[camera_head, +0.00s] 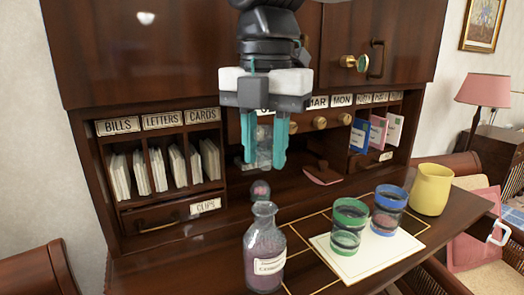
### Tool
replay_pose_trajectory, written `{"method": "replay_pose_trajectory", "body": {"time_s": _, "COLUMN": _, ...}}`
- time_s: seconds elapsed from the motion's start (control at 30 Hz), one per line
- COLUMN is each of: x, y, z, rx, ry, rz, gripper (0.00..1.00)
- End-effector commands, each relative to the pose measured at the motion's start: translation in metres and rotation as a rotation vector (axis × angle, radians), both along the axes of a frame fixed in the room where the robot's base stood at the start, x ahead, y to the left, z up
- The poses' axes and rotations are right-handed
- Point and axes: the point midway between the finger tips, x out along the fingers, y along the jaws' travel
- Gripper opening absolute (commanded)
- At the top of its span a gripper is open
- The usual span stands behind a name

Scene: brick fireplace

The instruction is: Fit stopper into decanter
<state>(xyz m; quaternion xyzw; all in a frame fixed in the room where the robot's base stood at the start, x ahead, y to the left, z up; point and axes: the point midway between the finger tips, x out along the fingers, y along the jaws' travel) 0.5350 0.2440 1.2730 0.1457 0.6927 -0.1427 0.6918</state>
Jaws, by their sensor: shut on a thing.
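The glass decanter (264,252) stands upright on the desk at the front, with a narrow neck, dark purplish contents and a pale label. My gripper (265,161) points down above and behind it in the picture, its two teal fingers shut on a clear glass piece (264,146), which looks like the stopper. The fingers partly hide its sides. A small dark round glassy thing (261,189) shows just above the decanter's mouth. I cannot tell whether it is part of the stopper or stands behind the decanter.
A green-banded glass (348,226) and a blue-banded glass (388,211) stand on a white card (365,262) right of the decanter. A yellow mug (431,190) is farther right. Pigeonholes with envelopes (144,172) and small drawers line the back. The desk left of the decanter is clear.

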Motion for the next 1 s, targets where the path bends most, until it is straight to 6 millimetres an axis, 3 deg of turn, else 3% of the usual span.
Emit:
{"method": "replay_pose_trajectory", "body": {"time_s": 0.27, "x": 0.0, "y": 0.0, "z": -0.009, "rx": -0.001, "ry": 0.002, "rz": -0.002, "gripper": 0.07}}
{"method": "replay_pose_trajectory", "body": {"time_s": 0.73, "x": 0.0, "y": 0.0, "z": -0.05, "rx": -0.001, "ry": 0.001, "rz": -0.002, "gripper": 0.07}}
{"method": "replay_pose_trajectory", "body": {"time_s": 1.0, "x": 0.0, "y": 0.0, "z": -0.058, "rx": 0.0, "ry": 0.0, "rz": -0.002, "gripper": 0.07}}
